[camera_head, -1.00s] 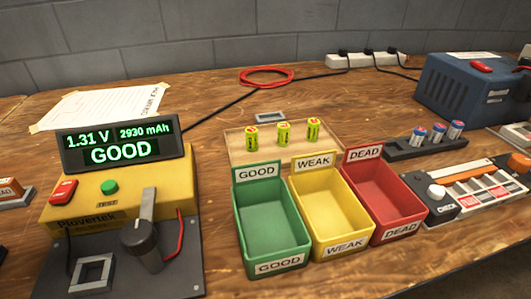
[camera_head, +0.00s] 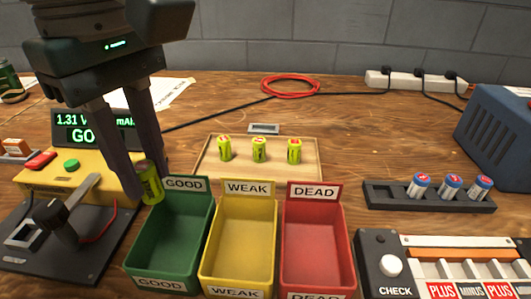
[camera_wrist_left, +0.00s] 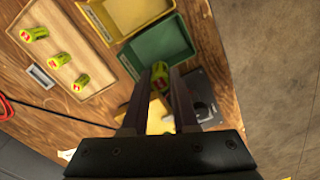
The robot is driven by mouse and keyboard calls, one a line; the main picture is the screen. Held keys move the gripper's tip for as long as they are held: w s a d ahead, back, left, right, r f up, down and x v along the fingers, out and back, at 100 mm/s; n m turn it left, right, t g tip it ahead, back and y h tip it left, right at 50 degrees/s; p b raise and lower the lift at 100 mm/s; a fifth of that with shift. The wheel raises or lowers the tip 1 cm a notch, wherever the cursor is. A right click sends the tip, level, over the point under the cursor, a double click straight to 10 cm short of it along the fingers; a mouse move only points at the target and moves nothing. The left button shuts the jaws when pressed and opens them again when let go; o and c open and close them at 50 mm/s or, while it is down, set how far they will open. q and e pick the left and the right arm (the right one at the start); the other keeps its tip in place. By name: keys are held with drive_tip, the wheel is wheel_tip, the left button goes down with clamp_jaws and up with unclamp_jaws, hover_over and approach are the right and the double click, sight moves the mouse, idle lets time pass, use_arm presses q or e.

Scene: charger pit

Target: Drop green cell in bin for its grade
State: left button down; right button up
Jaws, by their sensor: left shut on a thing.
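My left gripper (camera_head: 142,192) is shut on a green cell (camera_head: 151,183) and holds it upright just left of the green GOOD bin (camera_head: 133,262). The cell also shows between the fingertips in the left wrist view (camera_wrist_left: 160,72). The tester display (camera_head: 92,130), partly hidden by my left gripper, shows 1.31 V and the start of GOOD. The GOOD bin looks empty. The yellow WEAK bin (camera_head: 205,270) and red DEAD bin (camera_head: 345,268) stand to its right and also look empty. My right gripper is not in view.
Three green cells (camera_head: 259,150) stand on a wooden tray (camera_head: 310,172) behind the bins. A dark rack (camera_head: 385,197) with three blue cells (camera_head: 451,186) stands at right. A CHECK panel (camera_head: 370,265) sits at front right. A red cable coil (camera_head: 290,87) lies behind.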

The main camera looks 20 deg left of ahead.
sight(152, 202)
use_arm(q)
drive_tip(key=shift+a+f+b, duration=0.15)
drive_tip(key=shift+f+b, duration=0.15)
drive_tip(key=shift+f, duration=0.2)
wheel_tip(152, 202, down, 5)
drive_tip(key=b, duration=0.3)
drive_tip(key=shift+s+a+r, duration=0.1)
drive_tip(key=shift+a+r, duration=0.05)
drive_tip(key=shift+r, duration=0.05)
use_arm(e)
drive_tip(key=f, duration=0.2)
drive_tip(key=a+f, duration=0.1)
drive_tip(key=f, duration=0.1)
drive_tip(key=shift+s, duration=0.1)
use_arm(q)
drive_tip(key=c, duration=0.6)
unclamp_jaws()
wheel_tip(152, 202, up, 10)
drive_tip(key=shift+p, duration=1.15)
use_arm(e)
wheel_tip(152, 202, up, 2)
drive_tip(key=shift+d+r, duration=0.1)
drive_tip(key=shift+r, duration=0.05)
